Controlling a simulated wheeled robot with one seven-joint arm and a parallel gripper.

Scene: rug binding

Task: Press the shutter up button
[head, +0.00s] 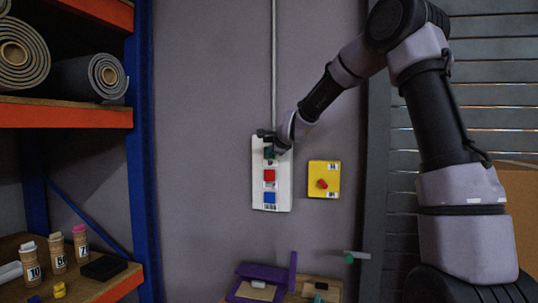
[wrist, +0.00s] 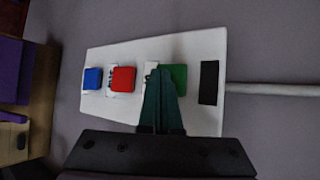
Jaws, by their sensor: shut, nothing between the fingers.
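A white control panel (head: 258,198) is fixed to the grey wall, with a green button (wrist: 176,78) at the top, a red button (head: 269,175) in the middle and a blue button (head: 269,197) at the bottom. Small labels sit beside the buttons; I cannot read them. My gripper (wrist: 160,74) is shut and empty, its dark green fingers in front of the panel at the green button. The fingertips cover the button's left part and the label beside it in the wrist view. I cannot tell whether they touch the button.
A yellow box (head: 333,166) with a red knob is right of the panel. A slatted shutter (head: 490,90) stands at the right. A shelf (head: 70,117) with rolled rugs is at the left. A small table with a purple object (head: 266,272) stands below.

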